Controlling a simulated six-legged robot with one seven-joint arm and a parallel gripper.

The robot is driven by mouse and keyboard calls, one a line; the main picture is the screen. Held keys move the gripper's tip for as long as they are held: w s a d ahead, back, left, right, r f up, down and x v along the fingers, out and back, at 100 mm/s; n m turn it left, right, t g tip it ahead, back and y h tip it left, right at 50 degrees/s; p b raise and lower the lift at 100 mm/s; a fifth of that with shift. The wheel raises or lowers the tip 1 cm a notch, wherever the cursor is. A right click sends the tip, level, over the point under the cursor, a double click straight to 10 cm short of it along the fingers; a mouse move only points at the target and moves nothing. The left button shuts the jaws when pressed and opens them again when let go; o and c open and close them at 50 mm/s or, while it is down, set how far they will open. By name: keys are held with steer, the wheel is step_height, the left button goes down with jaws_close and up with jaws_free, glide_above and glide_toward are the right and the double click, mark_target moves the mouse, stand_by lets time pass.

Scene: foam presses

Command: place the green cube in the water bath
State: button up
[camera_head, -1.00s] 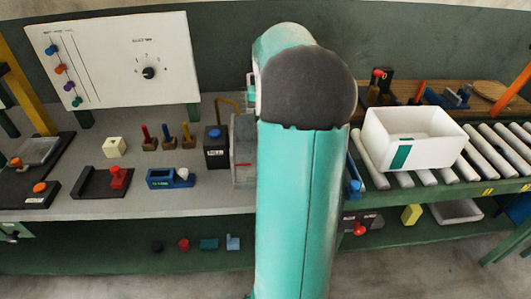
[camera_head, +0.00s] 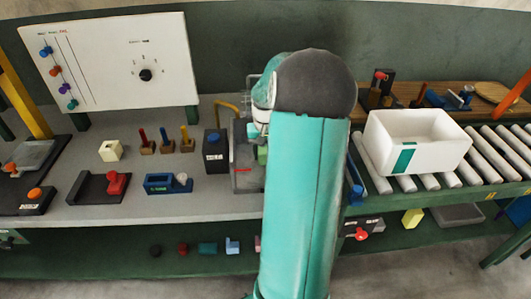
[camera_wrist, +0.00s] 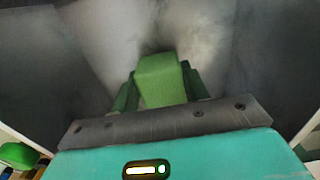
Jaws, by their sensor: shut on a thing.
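The green cube (camera_wrist: 160,78) is between the two green fingers of my gripper (camera_wrist: 161,88) in the wrist view. My gripper is shut on it. In the head view a small patch of green (camera_head: 262,156) shows at the left edge of my arm, beside a grey open-topped tank with a red line, which looks like the water bath (camera_head: 242,179). My arm hides the right part of the tank. The wrist view shows grey, cloudy surfaces around the cube. I cannot tell whether the cube touches the bath.
A dark box (camera_head: 215,151) with a blue knob stands left of the tank. A yellow curved rod (camera_head: 227,106) rises behind it. A white bin (camera_head: 418,141) sits on rollers to the right. A cream block (camera_head: 110,151) and a blue fixture (camera_head: 168,184) stand farther left.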

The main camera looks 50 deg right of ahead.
steer(key=shift+f, duration=0.25)
steer(key=shift+f, duration=0.2)
steer(key=o, duration=1)
steer(key=shift+r, duration=0.1)
step_height(320, 180, up, 12)
steer(key=w+a+r+n, duration=0.1)
steer(key=a, duration=0.3)
steer(key=w+a+r, duration=0.1)
steer(key=a+r, duration=0.1)
steer(key=a, duration=0.2)
steer(key=w+a+r+n+h, duration=0.1)
steer(key=a+r, duration=0.1)
steer(key=a, duration=0.2)
steer(key=shift+w+a+n+t, duration=0.15)
steer(key=shift+a+n+t, duration=0.15)
steer(key=shift+t, duration=0.1)
steer(key=s+a+n+t, duration=0.1)
steer(key=s+a+n, duration=0.1)
steer(key=a, duration=0.7)
steer(key=s+a+n+t, duration=0.2)
steer(key=s+a, duration=0.3)
steer(key=a, duration=0.5)
steer(key=s+a+n+t+y, duration=0.1)
steer(key=s+a+n, duration=0.2)
steer(key=a, duration=0.6)
steer(key=shift+s+a+r+t, duration=0.2)
steer(key=shift+s+r+t, duration=0.15)
steer(key=shift+r+t, duration=0.05)
